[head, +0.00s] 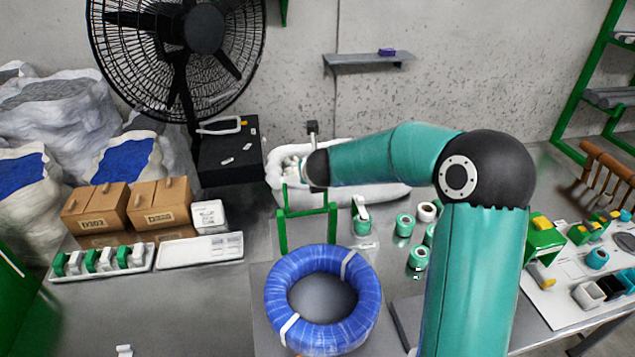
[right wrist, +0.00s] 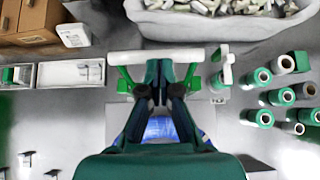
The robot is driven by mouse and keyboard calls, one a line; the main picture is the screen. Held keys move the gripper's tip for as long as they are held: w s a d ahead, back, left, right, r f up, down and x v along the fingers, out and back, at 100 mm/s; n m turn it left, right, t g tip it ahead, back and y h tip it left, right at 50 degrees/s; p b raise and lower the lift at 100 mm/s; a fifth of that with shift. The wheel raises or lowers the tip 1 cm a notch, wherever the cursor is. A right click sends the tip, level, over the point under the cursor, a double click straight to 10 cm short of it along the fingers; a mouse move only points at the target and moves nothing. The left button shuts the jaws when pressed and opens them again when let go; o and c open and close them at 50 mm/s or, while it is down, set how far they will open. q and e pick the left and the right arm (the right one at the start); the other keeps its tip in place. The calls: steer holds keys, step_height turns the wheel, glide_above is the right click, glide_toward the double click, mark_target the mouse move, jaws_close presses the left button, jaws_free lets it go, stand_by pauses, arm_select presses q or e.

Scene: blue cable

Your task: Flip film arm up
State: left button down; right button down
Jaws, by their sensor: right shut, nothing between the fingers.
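A green stand (head: 307,224) with two uprights and a crossbar stands behind the blue cable coil (head: 283,322), which is bound with white bands. In the right wrist view a pale bar (right wrist: 127,57) with green arms at both ends lies across the view; I take it for the film arm. My right gripper (right wrist: 171,66) is shut and empty, its fingertips over the middle of this bar. I cannot tell whether they touch. In the head view the right arm reaches left above the stand, and its fingers are not clear. The left gripper is not in view.
Green and white rolls (head: 404,225) stand right of the stand. A large white sack (head: 375,194) lies behind it. At left are cardboard boxes (head: 160,204), a white tray (head: 200,250) and a tray of green and white parts. The table front left is mostly clear.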

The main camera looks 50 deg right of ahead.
steer(key=v, duration=0.9)
steer(key=shift+s+f, duration=0.2)
steer(key=shift+d, duration=0.15)
